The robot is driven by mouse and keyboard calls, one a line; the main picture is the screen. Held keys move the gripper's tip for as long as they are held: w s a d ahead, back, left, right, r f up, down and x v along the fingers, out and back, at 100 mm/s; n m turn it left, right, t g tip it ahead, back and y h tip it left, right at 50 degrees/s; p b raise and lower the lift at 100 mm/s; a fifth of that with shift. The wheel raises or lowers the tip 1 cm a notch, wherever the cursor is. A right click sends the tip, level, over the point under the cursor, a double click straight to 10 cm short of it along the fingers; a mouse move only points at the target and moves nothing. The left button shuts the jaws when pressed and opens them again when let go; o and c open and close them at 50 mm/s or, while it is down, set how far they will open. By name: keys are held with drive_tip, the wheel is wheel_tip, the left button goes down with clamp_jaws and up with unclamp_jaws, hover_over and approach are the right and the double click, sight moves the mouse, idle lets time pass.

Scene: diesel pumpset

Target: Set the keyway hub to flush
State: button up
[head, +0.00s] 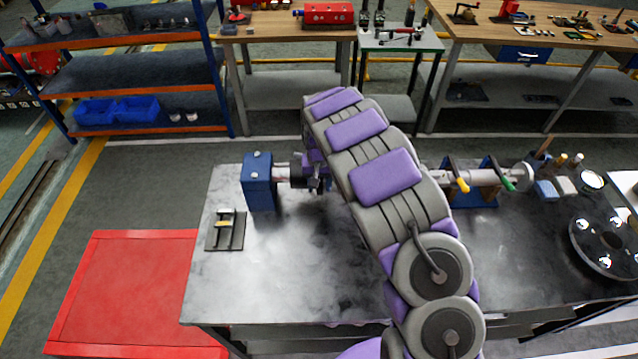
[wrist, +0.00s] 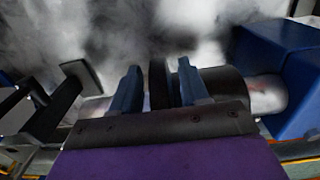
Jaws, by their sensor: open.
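A dark round hub, which I take to be the keyway hub (wrist: 222,82), sits around a silver shaft (wrist: 267,95) beside a blue block in the wrist view. My gripper (wrist: 158,88) is open over it, its two blue-grey fingers apart. Part of the dark hub shows between the fingers, and the wider dark body shows to the right of the right finger. I cannot tell whether either finger touches it. In the head view my gripper (head: 315,172) is at the shaft right of the blue block (head: 258,182); my arm hides much there. The keyway and hub end face are not clear.
The grey bench top (head: 290,270) is clear at the front left. A small dark fixture (head: 227,230) lies at its left. A second blue stand (head: 480,190) with a shaft and coloured handles is right of my arm. A large dark flange (head: 607,243) lies far right.

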clamp_jaws()
idle(0.4)
